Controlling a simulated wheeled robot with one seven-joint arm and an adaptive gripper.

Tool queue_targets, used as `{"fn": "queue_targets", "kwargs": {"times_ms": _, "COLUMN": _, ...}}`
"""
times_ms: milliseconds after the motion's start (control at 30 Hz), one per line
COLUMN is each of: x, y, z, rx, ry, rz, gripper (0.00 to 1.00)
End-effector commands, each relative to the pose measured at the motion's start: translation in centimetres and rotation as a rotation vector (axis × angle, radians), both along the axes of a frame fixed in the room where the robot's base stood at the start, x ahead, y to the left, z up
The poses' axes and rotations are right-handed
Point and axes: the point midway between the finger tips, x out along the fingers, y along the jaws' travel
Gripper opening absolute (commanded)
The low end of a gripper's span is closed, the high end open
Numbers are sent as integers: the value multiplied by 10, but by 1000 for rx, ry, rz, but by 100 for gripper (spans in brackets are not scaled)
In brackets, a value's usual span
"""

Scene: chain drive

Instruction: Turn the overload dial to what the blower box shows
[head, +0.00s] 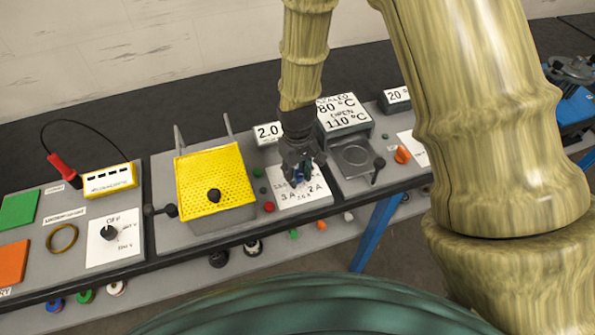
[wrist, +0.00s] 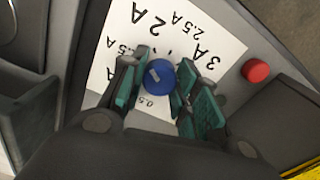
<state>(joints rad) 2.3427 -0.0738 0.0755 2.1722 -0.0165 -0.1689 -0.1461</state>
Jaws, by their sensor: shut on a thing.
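The blue overload dial (wrist: 160,77) sits on a white scale card (wrist: 222,48) with labels such as 2 A, 2.5 A, 3 A and 0.5. A short pale mark shows on the left part of its top; I cannot tell exactly which label it points to. My gripper (wrist: 161,72) has its green-padded fingers on both sides of the dial, shut on it. In the head view my gripper (head: 303,175) comes down over the scale card (head: 315,192) and mostly hides the dial. A sign reading 2.0 (head: 267,132) stands behind, left of my arm.
A yellow mesh cover (head: 214,172) stands left of the dial, with a red button (head: 268,207) between. A grey box (head: 343,116) marked 80 °C and 110 °C stands behind right. An orange knob (head: 402,155) and a 20 sign (head: 398,96) are farther right.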

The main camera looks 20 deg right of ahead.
Motion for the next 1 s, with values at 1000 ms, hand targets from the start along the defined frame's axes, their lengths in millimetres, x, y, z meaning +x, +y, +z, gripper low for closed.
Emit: {"fn": "queue_targets", "kwargs": {"times_ms": 1000, "x": 2, "y": -1, "z": 1, "rx": 0, "ry": -5, "rz": -235, "gripper": 34}}
